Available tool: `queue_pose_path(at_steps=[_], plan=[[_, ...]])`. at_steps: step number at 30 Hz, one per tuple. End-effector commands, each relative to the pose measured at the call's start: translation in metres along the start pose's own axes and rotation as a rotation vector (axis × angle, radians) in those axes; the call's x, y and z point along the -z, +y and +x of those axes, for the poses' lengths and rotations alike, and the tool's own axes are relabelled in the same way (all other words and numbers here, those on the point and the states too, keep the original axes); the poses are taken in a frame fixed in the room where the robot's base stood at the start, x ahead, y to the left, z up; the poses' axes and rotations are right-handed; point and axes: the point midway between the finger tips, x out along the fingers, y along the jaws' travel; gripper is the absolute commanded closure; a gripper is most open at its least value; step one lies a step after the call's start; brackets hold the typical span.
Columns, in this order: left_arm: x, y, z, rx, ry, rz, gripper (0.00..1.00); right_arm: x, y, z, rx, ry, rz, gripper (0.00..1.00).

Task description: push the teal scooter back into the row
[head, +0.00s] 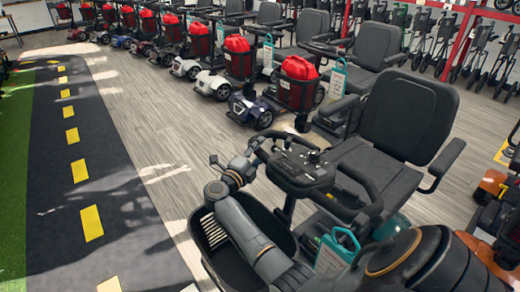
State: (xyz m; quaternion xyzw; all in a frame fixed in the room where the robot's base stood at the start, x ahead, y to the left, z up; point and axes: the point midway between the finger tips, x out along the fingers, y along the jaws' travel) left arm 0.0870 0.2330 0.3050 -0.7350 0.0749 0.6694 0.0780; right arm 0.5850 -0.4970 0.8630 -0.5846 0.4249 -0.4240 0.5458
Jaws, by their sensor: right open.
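The nearest scooter (402,122) fills the right middle of the head view, with a black seat, a looped handlebar (300,168) and a black front basket (214,240). A patch of teal bodywork (393,226) shows below its seat, and a teal-edged tag (337,251) hangs by the basket. My right arm comes in from the lower right and crosses over the basket. My right gripper (246,160) is open beside the left end of the handlebar; I cannot tell whether it touches. My arm and the basket hide much of the scooter's lower front. My left gripper is out of view.
A row of scooters with red bags (299,68) in their baskets runs from upper left toward the near scooter. An orange scooter (492,184) stands close on the right. Wooden floor (130,105) and a dark lane with yellow dashes (92,222) lie clear on the left.

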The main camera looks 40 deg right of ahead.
Motion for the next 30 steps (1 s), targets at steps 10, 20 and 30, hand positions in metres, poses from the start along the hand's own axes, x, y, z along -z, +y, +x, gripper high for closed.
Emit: queue_pose_path(at_steps=[10, 20, 30], plan=[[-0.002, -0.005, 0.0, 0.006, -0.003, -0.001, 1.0, 0.0, 0.0, 0.0, 0.0, 0.0, 0.001, 0.89], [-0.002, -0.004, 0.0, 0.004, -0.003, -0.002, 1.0, 0.001, 0.0, 0.002, 0.0, 0.0, 0.001, 1.0], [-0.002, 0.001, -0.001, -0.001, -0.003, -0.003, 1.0, 0.02, 0.0, 0.054, 0.004, 0.008, 0.001, 1.0]])
